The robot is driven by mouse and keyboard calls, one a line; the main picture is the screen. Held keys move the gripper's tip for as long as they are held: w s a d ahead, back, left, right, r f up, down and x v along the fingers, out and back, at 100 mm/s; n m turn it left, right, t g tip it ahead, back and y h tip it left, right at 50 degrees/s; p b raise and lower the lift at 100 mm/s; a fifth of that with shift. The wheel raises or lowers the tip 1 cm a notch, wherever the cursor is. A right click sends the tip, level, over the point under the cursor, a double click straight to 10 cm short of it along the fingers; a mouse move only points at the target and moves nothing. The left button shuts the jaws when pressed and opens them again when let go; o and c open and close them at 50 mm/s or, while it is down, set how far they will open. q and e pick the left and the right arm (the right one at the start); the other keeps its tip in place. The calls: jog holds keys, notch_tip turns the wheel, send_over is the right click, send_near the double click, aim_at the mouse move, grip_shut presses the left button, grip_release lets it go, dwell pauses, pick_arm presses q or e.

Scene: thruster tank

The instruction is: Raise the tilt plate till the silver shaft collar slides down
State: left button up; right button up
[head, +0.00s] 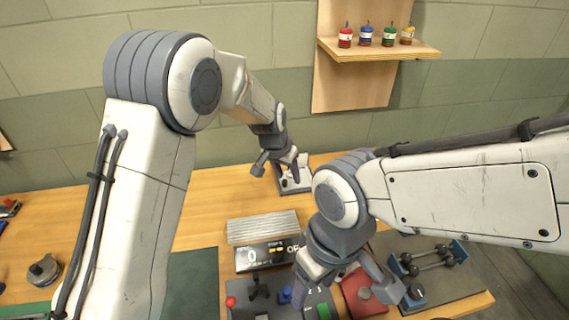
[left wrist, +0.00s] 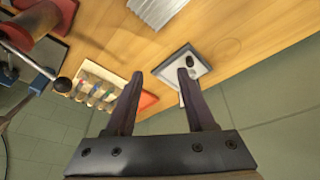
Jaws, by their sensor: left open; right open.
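The tilt plate appears to be the pale grey plate (head: 305,186) in a dark frame on the table near the wall. It also shows in the left wrist view (left wrist: 200,68), with a dark oval part and small pale parts on it. I cannot make out for sure which is the silver shaft collar. My left gripper (head: 277,168) is open and empty, above and beside the plate. In the left wrist view its fingers (left wrist: 160,76) point at the plate, the right finger overlapping it. My right gripper (head: 348,292) is open above the front of the table.
A ribbed silver block (head: 262,227) and a display box (head: 258,257) stand mid-table. A red block (head: 356,300) lies by my right gripper, with a dumbbell-like rack (head: 432,258) at right. A wall shelf (head: 380,48) holds several small bottles. Wood left of the plate is clear.

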pick_arm(q)
jog(key=p, duration=0.2)
send_near(285, 181)
jog(key=s+r, duration=0.2)
jog(key=shift+t, duration=0.4)
jog(key=p+x, duration=0.1)
jog(key=x, duration=0.2)
jog(key=p+x, duration=0.1)
jog(key=x, duration=0.3)
jog(key=p+x, duration=0.1)
jog(key=x, duration=0.3)
jog(key=shift+w+a, duration=0.3)
jog(key=shift+w, duration=0.05)
pick_arm(e)
notch_tip(285, 181, up, 6)
pick_arm(q)
grip_shut()
